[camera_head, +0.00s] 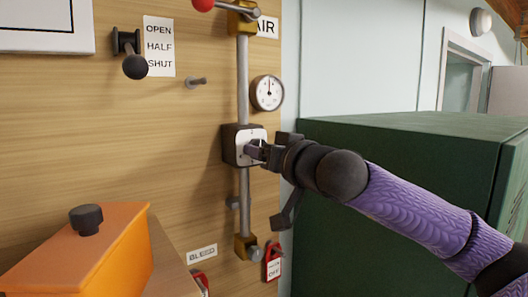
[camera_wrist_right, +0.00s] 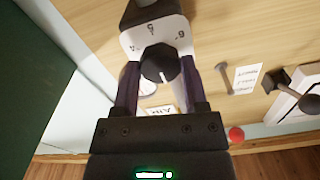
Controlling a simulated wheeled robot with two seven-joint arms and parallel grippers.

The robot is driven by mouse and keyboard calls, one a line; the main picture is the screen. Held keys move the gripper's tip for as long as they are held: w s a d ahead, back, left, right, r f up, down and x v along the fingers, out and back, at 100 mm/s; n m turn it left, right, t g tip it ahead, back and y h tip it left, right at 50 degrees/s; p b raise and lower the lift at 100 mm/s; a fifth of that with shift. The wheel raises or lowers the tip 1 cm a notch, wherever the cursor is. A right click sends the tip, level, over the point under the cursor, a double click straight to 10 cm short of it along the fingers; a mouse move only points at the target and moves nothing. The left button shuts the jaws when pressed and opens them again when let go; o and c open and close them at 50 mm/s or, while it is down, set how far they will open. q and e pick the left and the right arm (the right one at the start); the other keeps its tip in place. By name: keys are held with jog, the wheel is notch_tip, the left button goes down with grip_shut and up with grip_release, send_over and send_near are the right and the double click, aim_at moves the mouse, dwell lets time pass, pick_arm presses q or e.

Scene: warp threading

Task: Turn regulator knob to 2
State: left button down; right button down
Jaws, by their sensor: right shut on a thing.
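The regulator is a dark box (camera_head: 230,147) on the vertical pipe, with a white numbered dial plate on its front. In the right wrist view the dial plate (camera_wrist_right: 149,40) shows around a round black knob (camera_wrist_right: 160,63). My right gripper (camera_wrist_right: 161,73) is shut on the knob, one purple finger on each side. In the head view the right gripper (camera_head: 256,150) covers the knob. My left gripper is not in view.
A pressure gauge (camera_head: 267,92) sits on the board above the regulator. A lever with a red ball (camera_head: 203,5) is at the top. Red lockout tags (camera_head: 272,262) hang below. An orange box (camera_head: 95,250) stands lower left, and a green cabinet (camera_head: 400,160) fills the right.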

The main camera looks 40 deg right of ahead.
jog(key=shift+c, duration=2)
grip_release()
jog(key=shift+f, duration=0.2)
jog(key=shift+o, duration=1.4)
jog(key=shift+r, duration=0.1)
jog(key=s+a+b, duration=0.1)
jog(key=s+b, duration=0.6)
jog(key=s, duration=0.3)
jog(key=shift+b, duration=0.4)
